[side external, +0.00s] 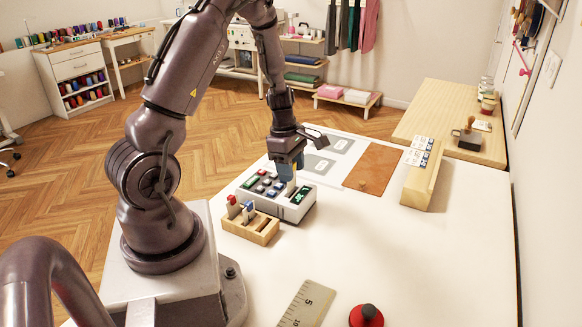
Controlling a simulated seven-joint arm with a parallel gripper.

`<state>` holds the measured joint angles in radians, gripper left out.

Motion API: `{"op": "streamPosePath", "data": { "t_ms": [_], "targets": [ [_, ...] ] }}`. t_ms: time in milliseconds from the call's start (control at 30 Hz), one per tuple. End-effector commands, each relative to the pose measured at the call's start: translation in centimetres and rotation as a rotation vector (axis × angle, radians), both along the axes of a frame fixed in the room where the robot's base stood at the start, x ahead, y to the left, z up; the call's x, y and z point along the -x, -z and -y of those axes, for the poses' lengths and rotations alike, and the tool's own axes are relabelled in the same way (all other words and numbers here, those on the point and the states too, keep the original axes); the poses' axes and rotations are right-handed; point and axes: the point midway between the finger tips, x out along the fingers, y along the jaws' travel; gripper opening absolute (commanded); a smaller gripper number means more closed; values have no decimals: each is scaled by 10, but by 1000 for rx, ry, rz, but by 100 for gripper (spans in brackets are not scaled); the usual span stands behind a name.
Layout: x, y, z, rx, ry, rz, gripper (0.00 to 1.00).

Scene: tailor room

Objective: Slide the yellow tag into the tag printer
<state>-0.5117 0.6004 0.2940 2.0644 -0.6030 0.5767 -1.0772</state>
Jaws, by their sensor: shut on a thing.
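The tag printer (303,211) is a white box with dark and coloured keys and small green displays on its top. It stands on the white table in front of my arm. My gripper (289,176) points down just over the printer's back right part and is shut on the yellow tag (291,187). Only a small pale yellow sliver of the tag shows below the fingers, close above or at the printer's top. I cannot tell whether its lower end is inside a slot.
A wooden holder (262,237) with red-, white- and blue-topped pieces stands just in front of the printer. A brown mat (373,167), a wooden block with white tags (424,180), a ruler (305,305) and a red-topped object (366,315) lie around. The table's right middle is clear.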

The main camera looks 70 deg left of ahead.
Motion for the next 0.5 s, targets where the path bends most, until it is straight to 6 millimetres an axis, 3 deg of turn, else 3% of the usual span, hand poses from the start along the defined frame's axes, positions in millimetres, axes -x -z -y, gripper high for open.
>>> {"op": "streamPosePath", "data": {
  "t_ms": [500],
  "targets": [
    [0,7,0,0,0,0,24]
  ]
}}
